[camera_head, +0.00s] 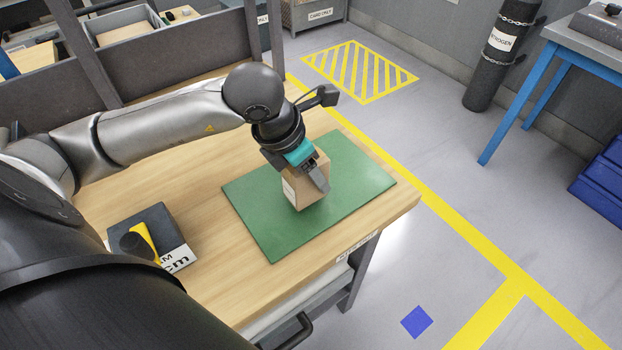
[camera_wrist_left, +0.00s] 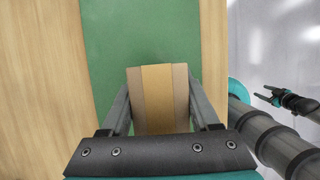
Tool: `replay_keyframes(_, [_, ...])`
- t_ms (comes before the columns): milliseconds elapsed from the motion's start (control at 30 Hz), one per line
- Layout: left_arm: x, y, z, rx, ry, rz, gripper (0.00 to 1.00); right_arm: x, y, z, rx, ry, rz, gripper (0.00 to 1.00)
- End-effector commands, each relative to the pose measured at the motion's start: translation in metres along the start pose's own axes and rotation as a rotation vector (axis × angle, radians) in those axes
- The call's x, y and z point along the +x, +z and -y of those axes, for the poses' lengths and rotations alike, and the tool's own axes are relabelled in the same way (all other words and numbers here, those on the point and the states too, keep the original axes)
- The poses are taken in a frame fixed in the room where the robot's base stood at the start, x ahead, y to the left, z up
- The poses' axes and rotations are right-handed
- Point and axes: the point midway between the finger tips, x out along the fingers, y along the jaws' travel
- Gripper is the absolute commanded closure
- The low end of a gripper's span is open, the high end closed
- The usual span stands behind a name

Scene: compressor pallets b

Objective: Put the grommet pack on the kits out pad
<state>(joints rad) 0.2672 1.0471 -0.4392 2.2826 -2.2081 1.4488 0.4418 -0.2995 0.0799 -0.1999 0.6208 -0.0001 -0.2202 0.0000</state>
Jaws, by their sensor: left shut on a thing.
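The grommet pack appears to be a small brown cardboard box (camera_head: 313,190) with a white label on its side. In the left wrist view the box (camera_wrist_left: 158,100) shows a tan tape band along its top. My left gripper (camera_head: 310,172) is shut on it, with one finger on each side. The box is over the green pad (camera_head: 260,225) on the wooden bench; I cannot tell whether its bottom touches. The pad also shows in the left wrist view (camera_wrist_left: 130,30). My right gripper (camera_wrist_left: 268,96) shows small at the right of the wrist view and looks open and empty.
A dark box (camera_head: 150,232) with a white label and a yellow-and-black item stands on the bench at lower left. A dark rail (camera_head: 150,70) runs along the bench's back. The pad around the held box is bare. Floor lies beyond the bench's right edge.

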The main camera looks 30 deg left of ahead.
Motion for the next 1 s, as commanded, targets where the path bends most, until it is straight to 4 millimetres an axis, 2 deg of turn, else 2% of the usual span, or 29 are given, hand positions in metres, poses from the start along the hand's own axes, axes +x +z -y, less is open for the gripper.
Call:
replay_keyframes(33, [0.01, -0.004, 0.0, -0.002, -0.002, -0.002, 1.0, 0.003, 0.0, 0.0, 0.0, 0.0, 0.0, 0.36])
replay_keyframes(133, [0.02, -0.009, 0.001, 0.0, -0.002, -0.001, 1.0, 0.005, 0.001, 0.0, 0.0, 0.0, 0.0, 0.36])
replay_keyframes(500, [0.023, -0.009, 0.0, 0.001, 0.0, 0.001, 1.0, 0.009, 0.001, 0.0, 0.001, 0.0, 0.0, 0.36])
replay_keyframes(533, [0.023, -0.009, 0.0, 0.0, 0.0, 0.0, 0.36, 0.008, 0.001, 0.0, 0.001, 0.0, 0.0, 0.36])
replay_keyframes(767, [0.022, -0.009, 0.0, 0.0, 0.0, 0.0, 0.1, 0.007, 0.001, 0.0, 0.001, 0.0, 0.0, 0.36])
replay_keyframes(1000, [0.022, -0.009, 0.0, 0.0, 0.0, 0.0, 0.08, 0.007, 0.001, 0.0, 0.001, 0.0, 0.0, 0.36])
